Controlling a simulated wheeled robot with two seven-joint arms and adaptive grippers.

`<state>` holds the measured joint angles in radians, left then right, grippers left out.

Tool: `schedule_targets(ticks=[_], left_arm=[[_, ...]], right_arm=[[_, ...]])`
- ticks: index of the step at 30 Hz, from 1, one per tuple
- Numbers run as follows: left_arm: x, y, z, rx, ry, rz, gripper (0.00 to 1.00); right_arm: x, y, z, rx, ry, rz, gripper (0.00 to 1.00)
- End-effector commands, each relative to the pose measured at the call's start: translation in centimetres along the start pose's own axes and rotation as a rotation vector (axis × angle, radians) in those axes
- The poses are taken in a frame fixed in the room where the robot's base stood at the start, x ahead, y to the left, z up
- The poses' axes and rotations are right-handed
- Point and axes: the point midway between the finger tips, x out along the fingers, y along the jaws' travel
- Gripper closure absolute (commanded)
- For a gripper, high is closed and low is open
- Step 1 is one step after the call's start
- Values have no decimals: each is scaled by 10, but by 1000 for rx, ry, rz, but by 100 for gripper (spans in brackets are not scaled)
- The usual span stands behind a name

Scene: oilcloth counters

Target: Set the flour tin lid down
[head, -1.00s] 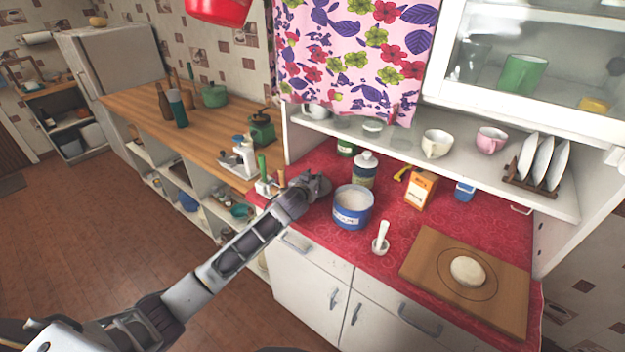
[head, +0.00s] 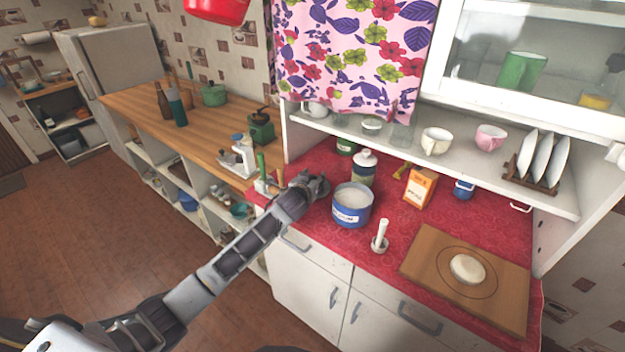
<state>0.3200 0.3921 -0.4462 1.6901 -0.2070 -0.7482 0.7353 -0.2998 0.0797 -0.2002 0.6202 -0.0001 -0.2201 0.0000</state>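The flour tin (head: 352,212) is a blue round tin with a white label, standing open on the red oilcloth counter (head: 330,242), with pale contents showing. My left gripper (head: 318,184) is just left of and behind the tin, low over the counter. Its fingers are small and dark here, and I cannot tell whether they are open or shut. A greyish shape at the fingertips may be the lid, but I cannot make it out clearly. My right gripper is not in view.
Behind the tin stands a lidded jar (head: 363,168). A green-handled tool (head: 262,172) stands left of the gripper.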

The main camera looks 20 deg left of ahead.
Motion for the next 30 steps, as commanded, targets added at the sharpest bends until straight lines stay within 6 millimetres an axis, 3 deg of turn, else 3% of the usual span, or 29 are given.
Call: schedule_targets(ticks=[1,8,17,30], left_arm=[[1,-2,10,1,-17,-5,51],[1,-2,12,1,-21,-7,51],[-3,-3,-3,3,-18,-7,51],[-42,-1,-5,0,-10,-3,51]], right_arm=[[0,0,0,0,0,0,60],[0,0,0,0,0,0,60],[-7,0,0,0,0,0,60],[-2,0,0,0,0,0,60]])
